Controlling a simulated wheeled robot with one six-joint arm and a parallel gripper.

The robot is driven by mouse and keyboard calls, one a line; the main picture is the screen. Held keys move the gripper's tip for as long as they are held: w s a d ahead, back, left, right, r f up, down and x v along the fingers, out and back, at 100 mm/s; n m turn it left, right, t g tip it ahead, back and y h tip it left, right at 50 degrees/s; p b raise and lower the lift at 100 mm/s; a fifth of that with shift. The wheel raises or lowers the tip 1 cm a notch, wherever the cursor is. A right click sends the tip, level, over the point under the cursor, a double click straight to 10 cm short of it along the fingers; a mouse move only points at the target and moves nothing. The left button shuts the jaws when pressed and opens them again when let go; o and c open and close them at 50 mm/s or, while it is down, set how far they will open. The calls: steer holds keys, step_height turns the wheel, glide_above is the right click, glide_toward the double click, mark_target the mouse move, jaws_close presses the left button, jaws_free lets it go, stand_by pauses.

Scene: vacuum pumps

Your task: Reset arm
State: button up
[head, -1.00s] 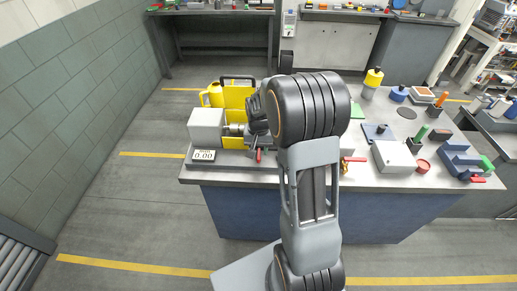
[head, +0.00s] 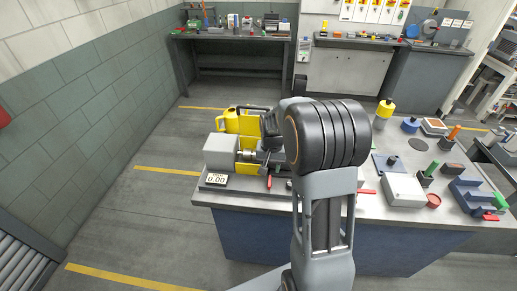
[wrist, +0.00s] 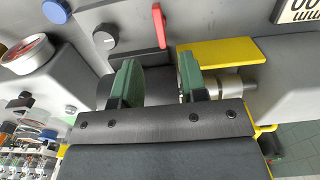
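My arm (head: 330,135) reaches over the bench (head: 232,197). In the wrist view my gripper (wrist: 158,80) shows two green-padded fingers standing apart, with no held object visible between them. Its fingertips are close to the pump unit, beside a yellow guard (wrist: 222,52) and a red lever (wrist: 159,24). I cannot tell whether they touch anything. In the head view the pump unit's grey box (head: 221,152) and digital display (head: 217,179) lie left of my arm. Most of the gripper and part of the pump are hidden behind my arm there.
A yellow can (head: 228,121) stands behind the pump. Floor left of the bench is clear. A pressure gauge (wrist: 27,53) shows in the wrist view.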

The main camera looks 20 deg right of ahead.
steer(key=s+a+r+n+t, duration=0.2)
steer(key=s+a+r, duration=0.2)
steer(key=s+r, duration=0.2)
steer(key=s+a+r+n+t, duration=0.2)
steer(key=s+a+r, duration=0.3)
steer(key=s, duration=0.5)
step_height(320, 180, up, 2)
steer(key=shift+s+a+n+t+b, duration=0.2)
steer(key=shift+a+n+t+b, duration=0.15)
steer(key=shift+n, duration=0.45)
steer(key=shift+o, duration=0.2)
